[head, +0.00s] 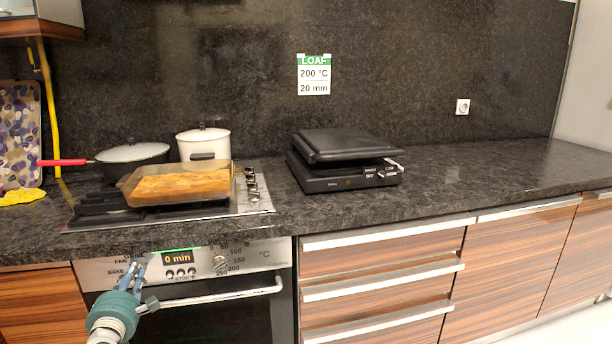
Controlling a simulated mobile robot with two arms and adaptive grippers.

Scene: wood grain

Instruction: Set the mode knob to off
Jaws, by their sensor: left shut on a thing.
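The oven's control panel (200,264) is at the lower left of the head view. My left gripper (137,270) is in front of the left part of the panel, by the BAKE and FAN lettering. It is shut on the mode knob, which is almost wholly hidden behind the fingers. I cannot read which mode the knob points to. The oven display (178,258) reads 0 min. The temperature knob (220,263) is to the right, with numbers around it. My right gripper is not in view.
The oven door handle (225,293) runs just below the panel. Above, a glass dish with a loaf (180,186) sits on the hob, near a pan (133,153) and a white pot (204,144). A black grill (345,160) stands on the counter. A LOAF note (314,75) reads 200 °C, 20 min.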

